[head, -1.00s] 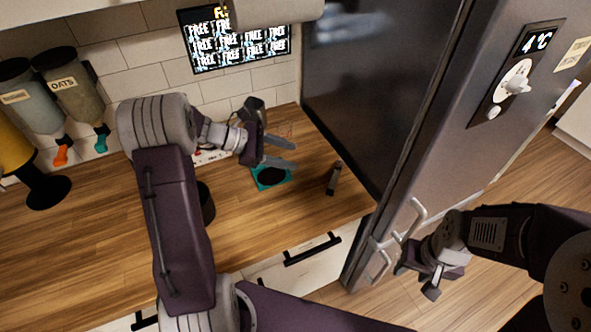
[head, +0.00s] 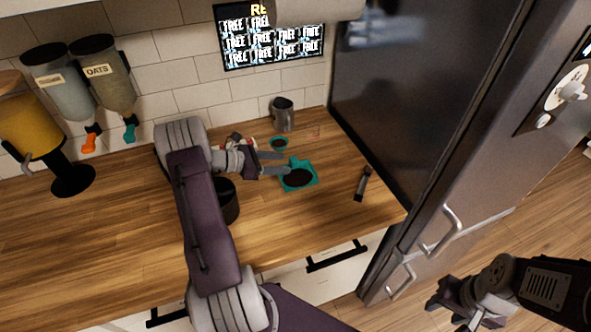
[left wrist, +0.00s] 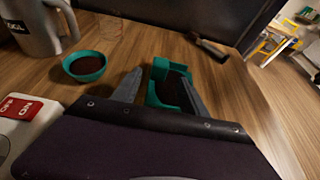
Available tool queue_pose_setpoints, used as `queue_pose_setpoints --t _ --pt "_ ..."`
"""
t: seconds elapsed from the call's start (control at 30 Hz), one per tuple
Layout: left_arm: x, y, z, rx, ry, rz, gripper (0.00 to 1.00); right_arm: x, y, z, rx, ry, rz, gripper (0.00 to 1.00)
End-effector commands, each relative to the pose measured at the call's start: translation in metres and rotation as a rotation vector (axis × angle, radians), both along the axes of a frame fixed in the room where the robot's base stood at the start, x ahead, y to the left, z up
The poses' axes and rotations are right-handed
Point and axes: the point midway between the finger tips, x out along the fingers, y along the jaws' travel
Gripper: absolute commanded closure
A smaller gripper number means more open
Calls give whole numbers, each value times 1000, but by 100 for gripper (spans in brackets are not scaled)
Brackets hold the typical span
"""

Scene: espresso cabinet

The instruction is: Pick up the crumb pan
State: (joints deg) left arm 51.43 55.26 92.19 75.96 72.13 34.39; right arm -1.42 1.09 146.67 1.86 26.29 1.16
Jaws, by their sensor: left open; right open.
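The crumb pan (head: 312,184), a teal pan with dark crumbs, lies on the wooden counter, and it also shows in the left wrist view (left wrist: 160,72). My left gripper (head: 284,163) is open at the pan's left side. In the left wrist view its fingers (left wrist: 160,78) appear on either side of the pan's near part, the right one overlapping its edge. I cannot tell whether they touch it. The pan's near end is partly hidden by the gripper. My right gripper (head: 455,312) is open and empty, low in front of the fridge.
A teal bowl (head: 279,143) of dark grounds and a metal mug (head: 283,114) stand behind the pan. A dark-handled tool (head: 362,184) lies to its right, near the fridge (head: 400,90). A black cup (head: 230,203) stands beside my left arm. The counter's front right is clear.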

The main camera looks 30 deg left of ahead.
Motion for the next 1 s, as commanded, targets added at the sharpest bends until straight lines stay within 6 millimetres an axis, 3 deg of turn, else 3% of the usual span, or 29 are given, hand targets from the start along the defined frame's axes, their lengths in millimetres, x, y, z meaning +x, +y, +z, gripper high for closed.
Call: queue_pose_setpoints --t 0.23,0.5,0.53,0.7,1.0 --pt "32 -25 -14 -3 1 -4 49 0 0 10 0 0 0 56" --pt "37 -28 -18 0 0 -1 49 0 0 10 0 0 0 56" --pt "37 -28 -18 0 0 -1 52 0 0 10 0 0 0 56" --pt "37 -28 -17 0 0 -1 99 0 0 10 0 0 0 56" --pt "37 -28 -17 0 0 -1 100 0 0 10 0 0 0 56"
